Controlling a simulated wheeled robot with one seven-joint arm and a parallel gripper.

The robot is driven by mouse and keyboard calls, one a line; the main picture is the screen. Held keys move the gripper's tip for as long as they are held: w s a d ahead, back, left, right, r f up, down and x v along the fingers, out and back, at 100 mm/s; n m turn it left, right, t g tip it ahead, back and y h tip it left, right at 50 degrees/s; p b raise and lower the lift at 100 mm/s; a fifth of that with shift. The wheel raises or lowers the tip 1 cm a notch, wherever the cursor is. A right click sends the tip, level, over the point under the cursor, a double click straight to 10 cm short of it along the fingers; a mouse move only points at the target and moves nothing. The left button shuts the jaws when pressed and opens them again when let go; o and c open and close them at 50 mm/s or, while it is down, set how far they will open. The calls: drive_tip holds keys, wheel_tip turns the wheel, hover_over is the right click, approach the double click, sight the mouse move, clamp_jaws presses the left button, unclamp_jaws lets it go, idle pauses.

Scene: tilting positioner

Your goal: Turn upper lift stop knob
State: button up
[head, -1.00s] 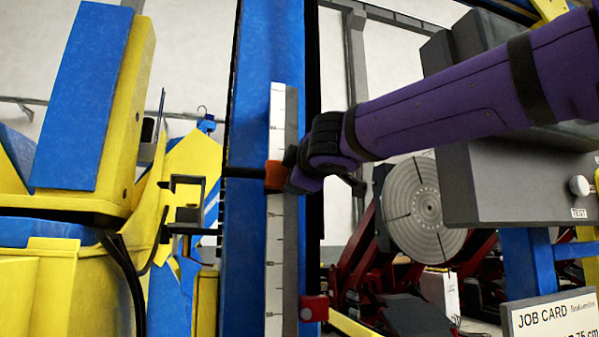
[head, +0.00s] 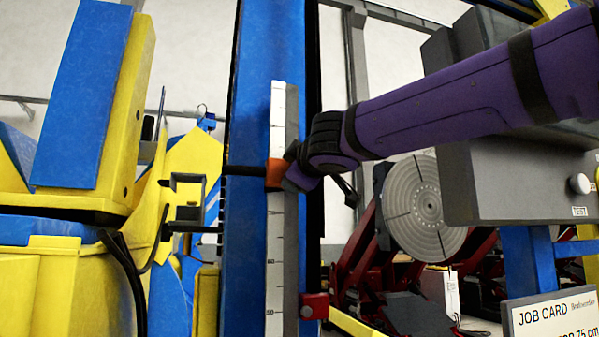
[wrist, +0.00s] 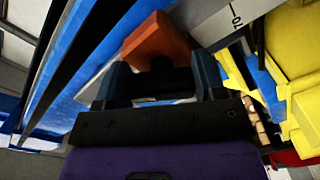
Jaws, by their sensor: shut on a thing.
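The upper lift stop (head: 274,173) is an orange block on the scale strip of the blue column. In the wrist view the orange block (wrist: 160,38) is just ahead of my fingers. Its dark knob (wrist: 160,64) sits between the fingers, mostly in shadow, so its turn angle cannot be read. My gripper (wrist: 163,80) is shut on the knob. In the head view my gripper (head: 296,174) reaches the stop from the right, and my wrist hides the knob there.
A red lower stop (head: 315,306) sits further down the strip. The white scale (head: 276,230) runs along the blue column (head: 248,240). A grey console (head: 520,183) and a job card (head: 553,320) are at right. Yellow and blue machinery (head: 95,100) fills the left.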

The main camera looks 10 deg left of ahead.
drive_tip(key=o, duration=0.9)
drive_tip(key=v, duration=1)
drive_tip(key=shift+s+d, duration=0.2)
drive_tip(key=shift+s, duration=0.15)
